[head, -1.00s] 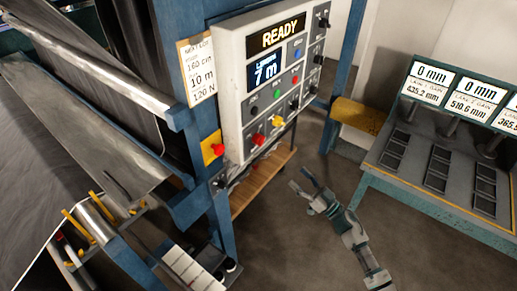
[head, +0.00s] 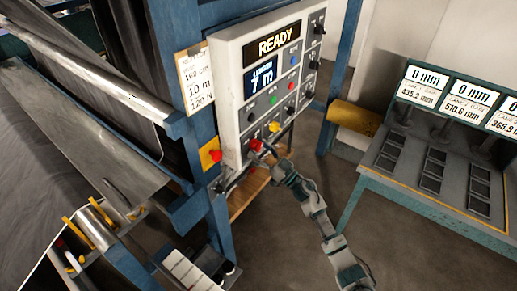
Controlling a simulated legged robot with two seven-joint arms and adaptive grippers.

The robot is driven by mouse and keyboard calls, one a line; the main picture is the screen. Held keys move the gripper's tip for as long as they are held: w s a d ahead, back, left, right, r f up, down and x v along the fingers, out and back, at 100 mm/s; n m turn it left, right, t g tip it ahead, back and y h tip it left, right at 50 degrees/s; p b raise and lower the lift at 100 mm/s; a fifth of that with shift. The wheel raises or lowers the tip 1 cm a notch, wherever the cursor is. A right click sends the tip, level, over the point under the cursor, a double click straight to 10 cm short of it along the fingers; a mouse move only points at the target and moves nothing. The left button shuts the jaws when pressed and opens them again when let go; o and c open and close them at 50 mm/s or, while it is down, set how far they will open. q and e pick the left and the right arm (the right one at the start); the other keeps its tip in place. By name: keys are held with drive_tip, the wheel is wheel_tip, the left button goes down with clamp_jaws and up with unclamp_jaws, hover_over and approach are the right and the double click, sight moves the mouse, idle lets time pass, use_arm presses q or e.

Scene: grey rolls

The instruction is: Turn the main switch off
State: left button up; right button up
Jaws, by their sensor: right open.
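The grey control panel (head: 232,75) hangs on the blue machine frame, with a lit READY sign (head: 279,40) and a small display reading 7 m. A red knob (head: 255,145) sits at its lower left edge, with a yellow knob (head: 274,127) up and right of it. The labels are too small to read, so I cannot tell which control is the main switch. My right gripper (head: 266,152) is open at the red knob, its fingertips close beside or touching it; I cannot tell which. My left gripper is not in view.
A red button on a yellow plate (head: 210,154) is on the blue post left of the panel. Black knobs line the panel's right side. A bench with gauges (head: 430,215) stands at the right. A grey roll (head: 85,125) fills the left. The floor between is clear.

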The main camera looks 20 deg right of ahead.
drive_tip(key=shift+w+a+r, duration=0.1)
drive_tip(key=shift+w, duration=0.05)
drive_tip(key=shift+d, duration=0.25)
drive_tip(key=shift+c, duration=1.2)
drive_tip(key=shift+a, duration=0.1)
drive_tip(key=c, duration=0.9)
